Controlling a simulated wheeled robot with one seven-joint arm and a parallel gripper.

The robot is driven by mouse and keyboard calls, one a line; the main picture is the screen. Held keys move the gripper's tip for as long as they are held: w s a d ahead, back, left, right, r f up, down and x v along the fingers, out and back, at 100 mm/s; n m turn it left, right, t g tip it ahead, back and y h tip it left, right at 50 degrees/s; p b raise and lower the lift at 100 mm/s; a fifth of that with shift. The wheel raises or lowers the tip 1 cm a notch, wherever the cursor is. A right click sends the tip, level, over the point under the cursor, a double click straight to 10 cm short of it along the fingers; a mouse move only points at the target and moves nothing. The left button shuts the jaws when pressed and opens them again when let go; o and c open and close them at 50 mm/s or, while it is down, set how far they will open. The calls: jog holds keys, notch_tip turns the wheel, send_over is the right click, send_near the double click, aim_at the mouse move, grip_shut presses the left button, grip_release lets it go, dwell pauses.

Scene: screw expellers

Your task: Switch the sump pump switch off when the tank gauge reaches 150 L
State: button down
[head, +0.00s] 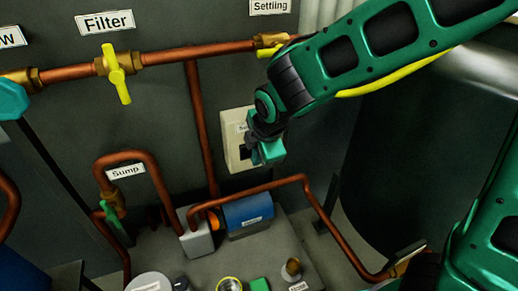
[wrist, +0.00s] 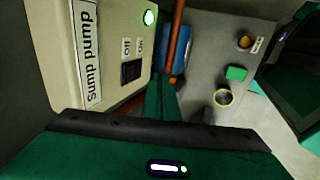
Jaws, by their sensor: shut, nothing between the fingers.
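The sump pump switch box (head: 233,157) is a cream box on the dark wall, partly hidden behind my gripper (head: 270,152) in the head view. In the wrist view the box (wrist: 115,40) shows a "Sump pump" label (wrist: 88,52), a black rocker switch (wrist: 131,71) with ON and OFF marks beside it, and a lit green lamp (wrist: 149,17). My gripper (wrist: 161,98) is shut and empty, its fingers just beside the box's edge near the switch. I cannot tell whether they touch it. No tank gauge reading is legible in either view.
Copper pipes (head: 200,130) run along the wall, with a yellow-handled filter valve (head: 117,74). A blue pump (head: 248,214) sits below the box. A green block (wrist: 237,73) and a yellow-ringed round part (wrist: 223,97) are on the grey base. A large dark tank (head: 420,150) stands at right.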

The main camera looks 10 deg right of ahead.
aim_at(249, 154)
jog(key=shift+w+a, duration=0.3)
jog(key=shift+w, duration=0.7)
jog(key=shift+w+a, duration=0.25)
jog(key=shift+w, duration=0.75)
jog(key=shift+w+r, duration=0.1)
jog(key=shift+w+a, duration=0.1)
jog(key=shift+w, duration=0.1)
jog(key=shift+r, duration=0.15)
jog(key=shift+r, duration=0.7)
jog(key=shift+s, duration=0.15)
